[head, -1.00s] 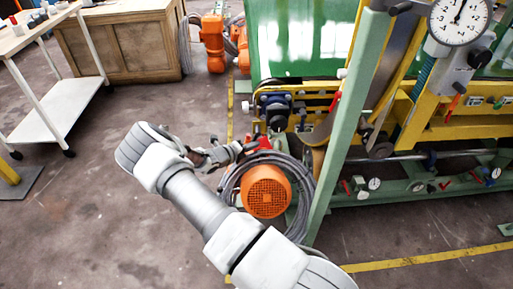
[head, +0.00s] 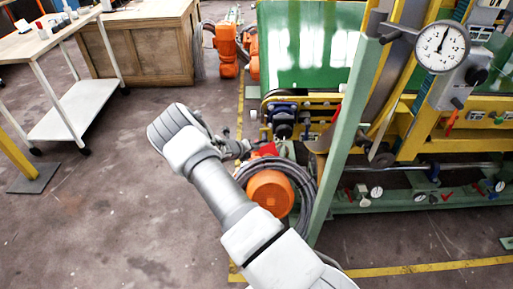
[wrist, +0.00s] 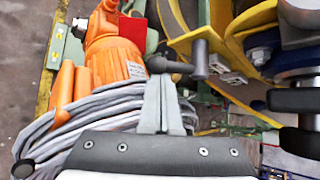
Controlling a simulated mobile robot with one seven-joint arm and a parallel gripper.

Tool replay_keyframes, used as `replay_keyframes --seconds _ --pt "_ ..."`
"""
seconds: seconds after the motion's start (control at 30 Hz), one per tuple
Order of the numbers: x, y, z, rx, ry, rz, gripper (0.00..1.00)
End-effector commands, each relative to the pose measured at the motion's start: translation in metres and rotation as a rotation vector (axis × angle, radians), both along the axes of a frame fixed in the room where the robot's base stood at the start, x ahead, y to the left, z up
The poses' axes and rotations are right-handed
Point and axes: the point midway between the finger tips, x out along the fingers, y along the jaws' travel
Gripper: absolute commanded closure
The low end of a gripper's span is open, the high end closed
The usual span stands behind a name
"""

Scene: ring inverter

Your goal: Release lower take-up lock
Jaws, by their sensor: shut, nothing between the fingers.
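My gripper (wrist: 160,104) is shut and empty in the wrist view, its two grey fingers together. A dark grey lever with a rounded end and a thick pivot (wrist: 185,63) lies just beyond the fingertips. I cannot tell whether they touch. It may be the lower take-up lock; no label shows. In the head view my gripper (head: 243,148) is small, beside the red part (head: 265,150) and the lower left end of the machine. The lever cannot be made out there.
An orange motor (head: 270,192) with coiled grey hose (head: 303,180) sits close below the gripper. A green post (head: 345,120) and yellow beam (head: 440,143) stand to the right. A white cart (head: 75,108) is at left.

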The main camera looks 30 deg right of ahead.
Motion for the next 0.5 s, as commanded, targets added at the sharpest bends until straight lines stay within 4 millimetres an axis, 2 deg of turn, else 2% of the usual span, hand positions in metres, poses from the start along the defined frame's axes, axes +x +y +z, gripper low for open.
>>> replay_keyframes --seconds 0.03,0.5 --pt "0.0023 0.0006 0.0054 -0.002 -0.004 0.001 1.00" --pt "0.0042 0.0026 0.0111 -0.005 -0.004 0.002 1.00"
